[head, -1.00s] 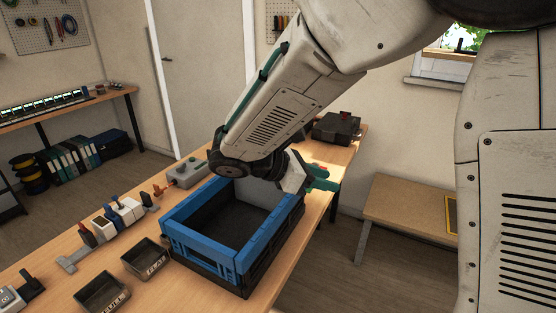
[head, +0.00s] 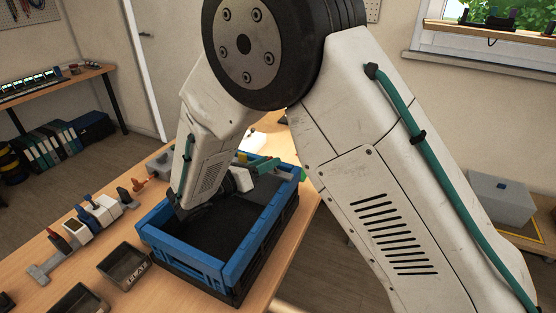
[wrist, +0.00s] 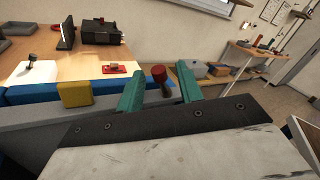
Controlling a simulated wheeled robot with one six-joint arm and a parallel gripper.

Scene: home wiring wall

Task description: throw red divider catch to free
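A blue crate (head: 215,268) with a dark interior stands on the wooden table. My gripper (head: 280,170) is at its far right corner, with its green fingers apart. In the wrist view a red knob (wrist: 159,73) on a dark stem shows between the fingers of my gripper (wrist: 160,80), with gaps on both sides. It looks like the red divider catch, tilted slightly; I cannot tell how deep between the fingers it lies. A yellow block (wrist: 75,94) sits on the blue rim to the left. My arm hides part of the crate in the head view.
Small dark bins (head: 124,266) stand left of the crate, with a row of switch-like devices (head: 95,215) beyond. A black box (wrist: 102,32) and a small red item (wrist: 116,68) are on the table. A grey box (head: 500,195) rests on a low bench at right.

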